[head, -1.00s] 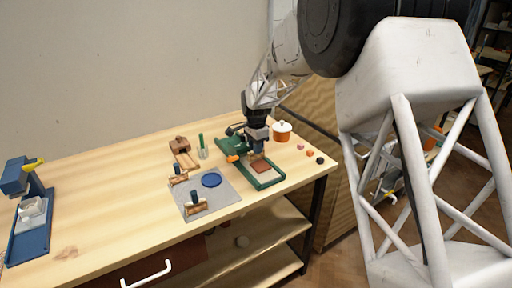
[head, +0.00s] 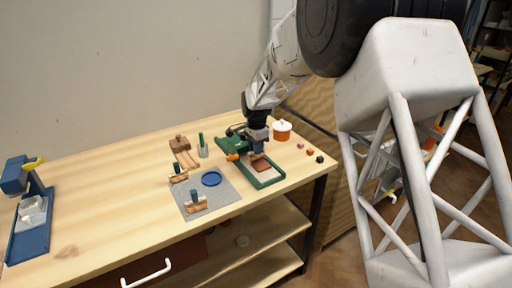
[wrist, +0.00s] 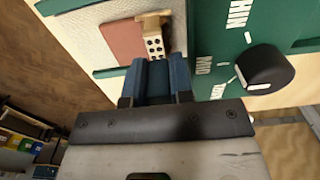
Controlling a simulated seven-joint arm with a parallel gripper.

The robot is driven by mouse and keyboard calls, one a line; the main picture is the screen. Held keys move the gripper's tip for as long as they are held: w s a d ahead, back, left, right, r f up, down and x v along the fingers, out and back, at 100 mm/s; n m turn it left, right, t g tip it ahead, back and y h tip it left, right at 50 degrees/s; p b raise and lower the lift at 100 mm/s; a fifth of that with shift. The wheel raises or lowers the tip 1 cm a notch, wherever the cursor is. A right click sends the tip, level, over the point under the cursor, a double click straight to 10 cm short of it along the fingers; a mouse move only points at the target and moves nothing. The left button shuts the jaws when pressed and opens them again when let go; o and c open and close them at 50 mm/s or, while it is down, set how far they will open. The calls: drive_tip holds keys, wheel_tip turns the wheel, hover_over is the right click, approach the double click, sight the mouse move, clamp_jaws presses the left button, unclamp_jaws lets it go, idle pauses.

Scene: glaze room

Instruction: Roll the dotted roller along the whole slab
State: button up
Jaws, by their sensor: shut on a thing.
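My gripper (head: 257,145) is shut on the dotted roller (wrist: 154,38), a pale wooden piece with dark dots. In the wrist view my gripper's blue fingers (wrist: 156,82) cover part of it. In the head view the roller is small and largely hidden at the gripper's tip. The reddish-brown slab (head: 263,167) lies on the pale bed of a green frame, and it also shows in the wrist view (wrist: 120,42). The roller is at the slab's far end. I cannot tell whether it touches the clay.
The green frame (head: 268,182) has a black knob (wrist: 265,68). A grey mat (head: 222,198) to its left bears handled rollers (head: 197,205) and a blue ring (head: 211,179). An orange pot (head: 282,131) and small cubes stand right. A blue device (head: 30,215) is far left.

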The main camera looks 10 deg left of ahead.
drive_tip(key=shift+s+d+f, duration=0.1)
drive_tip(key=shift+s+d, duration=0.05)
idle(0.3)
drive_tip(key=shift+s+d, duration=0.4)
drive_tip(key=shift+s+d, duration=0.15)
idle(0.4)
drive_tip(key=shift+s+d, duration=0.4)
drive_tip(key=shift+d, duration=0.1)
idle(0.4)
drive_tip(key=shift+s+d, duration=0.45)
drive_tip(key=shift+s, duration=0.05)
drive_tip(key=shift+s, duration=0.1)
idle(0.3)
drive_tip(key=shift+d, duration=0.1)
drive_tip(key=shift+s+d, duration=0.45)
drive_tip(key=shift+s, duration=0.05)
